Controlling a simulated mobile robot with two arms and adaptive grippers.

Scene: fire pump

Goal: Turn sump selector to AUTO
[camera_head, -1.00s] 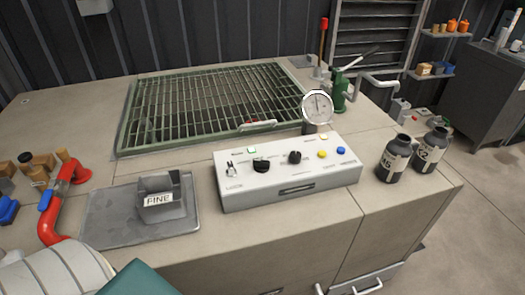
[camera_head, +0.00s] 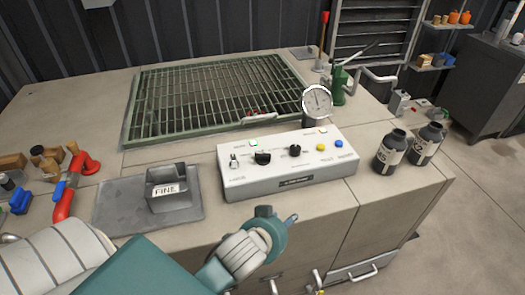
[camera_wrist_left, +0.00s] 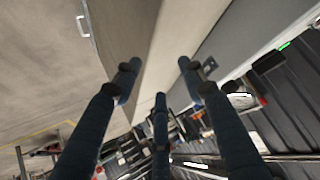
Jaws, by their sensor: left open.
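A white control box (camera_head: 235,185) sits on the counter, its sloped top facing me. It has two black rotary knobs, a left one (camera_head: 262,157) and a right one (camera_head: 295,150). The labels are too small to read, so I cannot tell which is the sump selector or where it points. My left gripper (camera_head: 288,218) is in front of and below the box, apart from it, mostly hidden by my wrist. In the left wrist view its three dark fingers (camera_wrist_left: 160,76) are spread open with nothing between them. My right gripper is not in view.
A grated hatch (camera_head: 210,100) lies behind the box and a pressure gauge (camera_head: 317,101) stands at its back right. A grey tray (camera_head: 120,207) holds a FINE block (camera_head: 172,190) at left. Two dark bottles (camera_head: 391,152) (camera_head: 427,145) stand right. A red pipe (camera_head: 66,195) is far left.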

